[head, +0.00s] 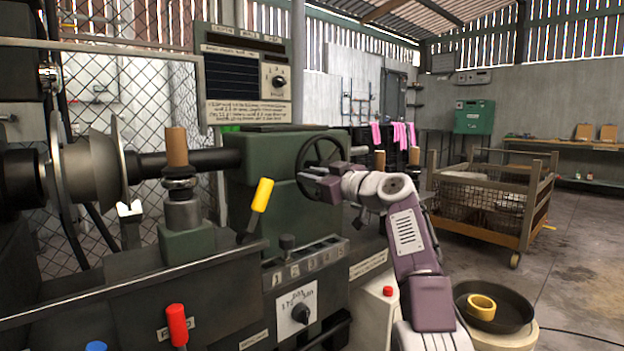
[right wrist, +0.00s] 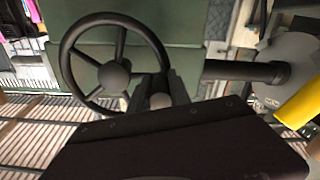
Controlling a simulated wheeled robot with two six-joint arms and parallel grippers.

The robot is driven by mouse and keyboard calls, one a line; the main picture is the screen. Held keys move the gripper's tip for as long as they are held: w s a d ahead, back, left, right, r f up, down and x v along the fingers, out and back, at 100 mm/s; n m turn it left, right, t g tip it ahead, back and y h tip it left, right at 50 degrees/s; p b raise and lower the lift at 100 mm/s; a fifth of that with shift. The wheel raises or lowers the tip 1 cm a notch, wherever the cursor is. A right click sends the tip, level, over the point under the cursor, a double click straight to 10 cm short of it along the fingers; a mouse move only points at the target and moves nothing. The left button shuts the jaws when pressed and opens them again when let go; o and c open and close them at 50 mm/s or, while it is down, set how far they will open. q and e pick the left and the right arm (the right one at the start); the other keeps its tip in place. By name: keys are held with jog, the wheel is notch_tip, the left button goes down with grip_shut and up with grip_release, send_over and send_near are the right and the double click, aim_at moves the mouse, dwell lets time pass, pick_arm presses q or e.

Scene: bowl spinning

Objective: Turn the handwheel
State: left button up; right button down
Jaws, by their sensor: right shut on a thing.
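The dark handwheel (head: 322,138) is mounted on the right end of the green machine housing (head: 268,185). In the right wrist view, the handwheel (right wrist: 113,75) shows its round hub, thin spokes and rim. My right gripper (head: 318,183) reaches in from the right at the wheel's lower part. In the right wrist view, the fingers of this gripper (right wrist: 166,88) are shut on the handwheel at its rim. The exact contact is partly hidden by the fingers. My left gripper is not in view.
A yellow-handled lever (head: 262,195) and a red-handled lever (head: 177,325) stand left of the wheel. A control panel with a dial (head: 298,310) is below. A black pan (head: 510,308) with a yellow ring and a wheeled basket cart (head: 490,195) are at right.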

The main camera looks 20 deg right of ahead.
jog(key=shift+w+f+n, duration=0.1)
jog(key=shift+f+n, duration=0.4)
jog(key=shift+f, duration=0.25)
jog(key=c, duration=1.2)
grip_release()
jog(key=shift+b, duration=0.3)
jog(key=b+v, duration=0.2)
jog(key=v, duration=0.1)
jog(key=shift+f+b, duration=0.2)
jog(key=shift+b, duration=0.15)
jog(key=b+v, duration=0.2)
jog(key=v, duration=0.4)
jog(key=shift+r, duration=0.4)
